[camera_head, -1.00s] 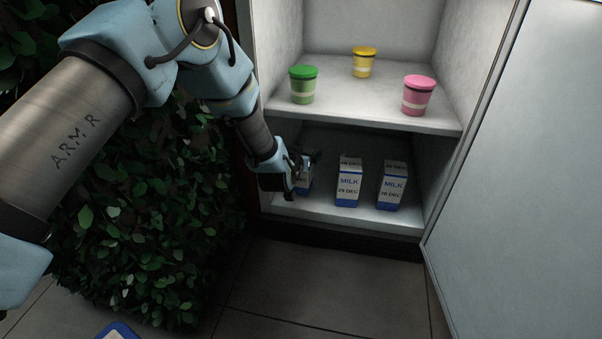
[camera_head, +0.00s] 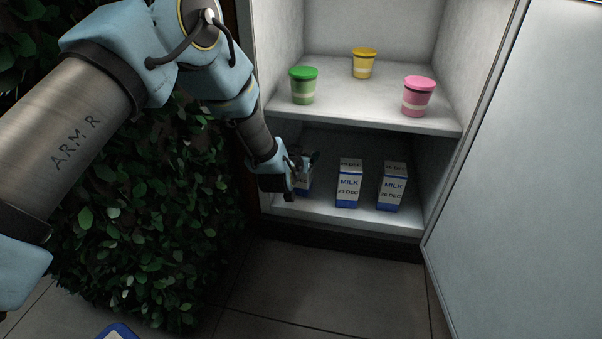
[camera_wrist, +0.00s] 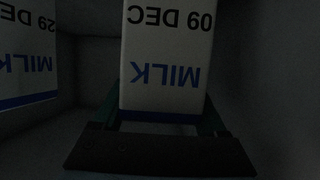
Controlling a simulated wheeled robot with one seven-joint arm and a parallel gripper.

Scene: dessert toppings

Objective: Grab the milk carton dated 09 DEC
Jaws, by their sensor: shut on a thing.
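The milk carton dated 09 DEC (camera_wrist: 166,52) fills the middle of the wrist view, its print upside down there. My gripper (camera_wrist: 161,112) is shut on it, with one finger along each side. In the head view this carton (camera_head: 306,180) is at the left of the lower shelf, mostly hidden by my gripper (camera_head: 303,162). I cannot tell whether its base touches the shelf. A carton dated 29 DEC (camera_head: 349,184) stands upright to its right and also shows at the left of the wrist view (camera_wrist: 25,50). Another milk carton (camera_head: 392,187) stands further right, its date hard to read.
The upper shelf (camera_head: 340,100) above the cartons holds a green tub (camera_head: 303,87), a yellow tub (camera_head: 364,64) and a pink tub (camera_head: 417,97). The open fridge door (camera_head: 520,180) is on the right. A leafy hedge (camera_head: 150,230) is on the left.

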